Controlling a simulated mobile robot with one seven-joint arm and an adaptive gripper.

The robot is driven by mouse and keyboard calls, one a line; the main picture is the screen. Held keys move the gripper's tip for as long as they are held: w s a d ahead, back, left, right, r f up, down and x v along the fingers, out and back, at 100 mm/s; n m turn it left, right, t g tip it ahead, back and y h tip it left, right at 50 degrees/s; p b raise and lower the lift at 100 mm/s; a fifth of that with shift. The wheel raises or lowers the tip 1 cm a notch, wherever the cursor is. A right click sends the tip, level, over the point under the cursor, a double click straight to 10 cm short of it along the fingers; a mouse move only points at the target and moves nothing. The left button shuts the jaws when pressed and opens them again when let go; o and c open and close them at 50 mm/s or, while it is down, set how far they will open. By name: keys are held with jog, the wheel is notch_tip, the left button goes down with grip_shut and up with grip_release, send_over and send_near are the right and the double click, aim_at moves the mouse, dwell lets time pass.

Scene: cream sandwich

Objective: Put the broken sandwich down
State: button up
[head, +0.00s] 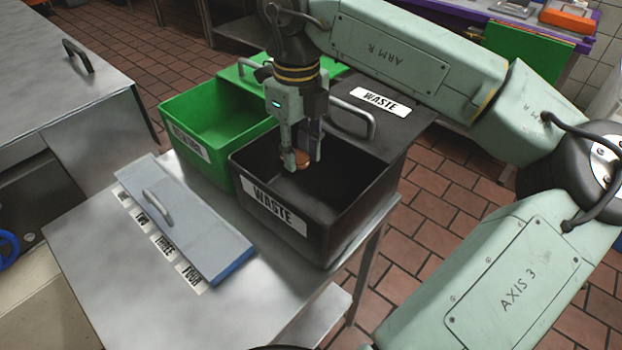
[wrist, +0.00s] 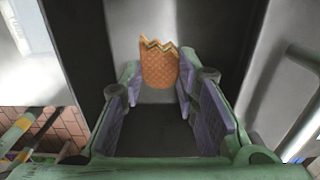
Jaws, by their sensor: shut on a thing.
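The broken sandwich (wrist: 159,66) is an orange-brown waffle-patterned piece with a jagged edge on one side. My gripper (wrist: 158,90) is shut on it, with the piece held between the fingertips. In the head view, my gripper (head: 303,158) points down over the open black bin (head: 268,206), and the sandwich (head: 297,160) shows as a small brown piece at its fingertips, at about the height of the bin's rim. The bin has a white WASTE label on its front. The sandwich is partly hidden by the fingers.
An open green bin (head: 190,110) stands to the left of the black bin. The black lid (head: 395,125) with a handle lies behind the black bin. A grey lidded tray (head: 185,220) with numbered labels lies on the steel table (head: 110,285) in front.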

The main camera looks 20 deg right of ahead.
aim_at(301, 201)
notch_tip(301, 201, down, 10)
jog(key=shift+r+p, duration=0.15)
jog(key=shift+p, duration=1)
jog(key=shift+f, duration=0.2)
jog(key=shift+f+b, duration=0.25)
jog(key=shift+b, duration=0.05)
jog(key=o, duration=0.7)
jog(key=shift+r, duration=0.1)
jog(key=shift+r, duration=0.1)
jog(key=shift+r+p, duration=0.2)
jog(key=shift+p, duration=0.15)
notch_tip(301, 201, up, 12)
jog(key=b, duration=0.3)
jog(key=shift+f, duration=0.1)
